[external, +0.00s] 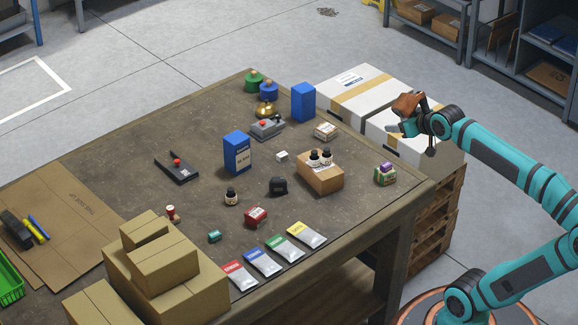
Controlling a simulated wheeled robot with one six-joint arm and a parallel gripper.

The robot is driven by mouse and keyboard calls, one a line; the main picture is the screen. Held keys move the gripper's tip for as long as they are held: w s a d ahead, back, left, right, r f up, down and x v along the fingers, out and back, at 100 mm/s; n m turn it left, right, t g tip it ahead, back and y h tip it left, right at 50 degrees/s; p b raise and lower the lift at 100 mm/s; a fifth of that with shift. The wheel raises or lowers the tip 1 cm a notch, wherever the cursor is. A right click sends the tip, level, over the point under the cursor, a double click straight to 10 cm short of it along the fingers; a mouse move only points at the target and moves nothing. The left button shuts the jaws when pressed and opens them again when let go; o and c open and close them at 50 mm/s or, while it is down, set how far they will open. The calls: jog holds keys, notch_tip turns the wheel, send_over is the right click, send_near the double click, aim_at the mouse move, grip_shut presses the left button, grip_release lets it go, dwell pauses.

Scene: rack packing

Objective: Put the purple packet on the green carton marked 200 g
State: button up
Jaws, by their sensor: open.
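A small purple packet (386,168) rests on top of a small green carton (381,179) near the right corner of the table. They appear to touch; the print on the carton is too small to read. My gripper (397,117) is open, raised above and beyond them, over the white cartons behind the table. It is apart from both the packet and the carton. A brown shape shows at the gripper's upper side; I cannot tell what it is.
A brown box (320,181) with small dark bottles on it stands left of the green carton. Blue boxes (237,153), colored packets (306,235) and stacked cardboard boxes (162,262) are spread over the table (345,222). White cartons (357,87) sit on a pallet behind.

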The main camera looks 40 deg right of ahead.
jog(key=s+a+r+t, duration=0.2)
jog(key=s+r+t, duration=0.3)
jog(key=s, duration=0.2)
jog(key=shift+s+y, duration=0.3)
jog(key=shift+s, duration=0.05)
